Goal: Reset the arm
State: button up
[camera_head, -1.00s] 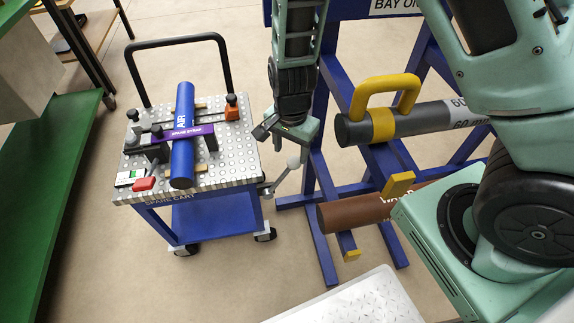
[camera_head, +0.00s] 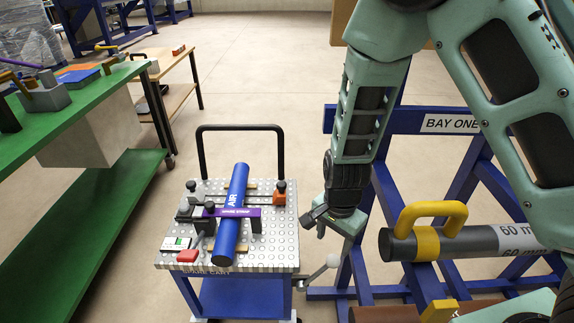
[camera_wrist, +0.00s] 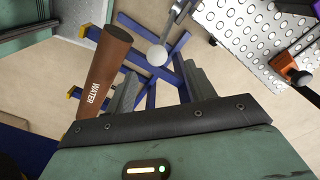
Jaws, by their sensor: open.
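My gripper (camera_head: 330,218) hangs fingers down between the spare cart and the blue pipe stand. In the wrist view its two grey fingers (camera_wrist: 160,70) are spread apart, with nothing held between them. A pale ball knob (camera_head: 333,260) on a thin rod by the cart's right side is just below the gripper. In the wrist view the knob (camera_wrist: 156,55) shows beyond and between the fingers. I cannot tell whether it touches a finger. My arm is bent and fills the upper right of the head view.
The spare cart (camera_head: 285,262) carries a blue AIR pipe (camera_head: 231,225) under a purple strap. A grey 60 mm pipe (camera_head: 465,242) with a yellow handle and a brown WATER pipe (camera_wrist: 104,75) are on the blue stand (camera_head: 400,120). A green bench (camera_head: 75,107) stands left. Floor behind the cart is clear.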

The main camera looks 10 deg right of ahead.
jog(key=s+a+r+n+y+p, duration=0.1)
jog(key=s+a+r+n+p, duration=0.2)
jog(key=r, duration=0.5)
jog(key=s+a+r+n+y+p, duration=0.1)
jog(key=s+a+r+n+p, duration=0.2)
jog(key=r, duration=0.4)
jog(key=s+r+n+h+p, duration=0.1)
jog(key=s+r+n+p, duration=0.2)
jog(key=s+r+n, duration=0.9)
notch_tip(320, 180, up, 3)
jog(key=shift+s+d+f+n, duration=0.15)
jog(key=shift+d+f+n, duration=0.05)
jog(key=shift+d+n, duration=0.25)
jog(key=shift+c, duration=0.3)
